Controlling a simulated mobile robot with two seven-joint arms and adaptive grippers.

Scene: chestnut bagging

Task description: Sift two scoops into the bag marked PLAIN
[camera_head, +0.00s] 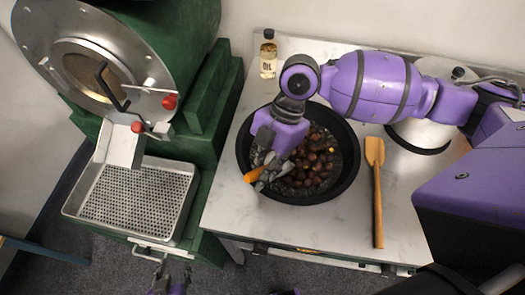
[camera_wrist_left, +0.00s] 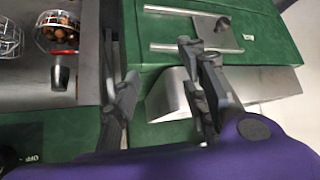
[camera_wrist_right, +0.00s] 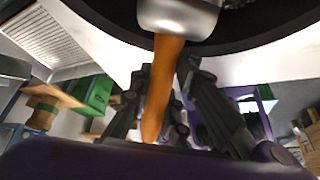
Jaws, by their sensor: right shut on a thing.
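My right gripper (camera_head: 262,172) is shut on the orange handle (camera_head: 254,174) of a metal scoop, at the left side of a round black pan (camera_head: 349,184). In the right wrist view the orange handle (camera_wrist_right: 161,95) runs between the fingers to the metal scoop head (camera_wrist_right: 180,18). Brown chestnuts (camera_head: 318,165) lie in the pan; the gripper hides part of the scoop head, so I cannot tell its load. A perforated metal tray (camera_head: 72,204) sits below the green drum machine. My left gripper (camera_head: 172,272) is low near the tray's front; its fingers are apart and empty (camera_wrist_left: 160,85). No bag marked PLAIN shows.
A wooden spatula (camera_head: 377,205) lies right of the pan on the white marble counter (camera_head: 222,212). An oil bottle (camera_head: 268,56) stands behind it. The green roaster (camera_head: 180,45) has red-knobbed levers. A wire basket (camera_wrist_left: 58,32) of chestnuts shows in the left wrist view.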

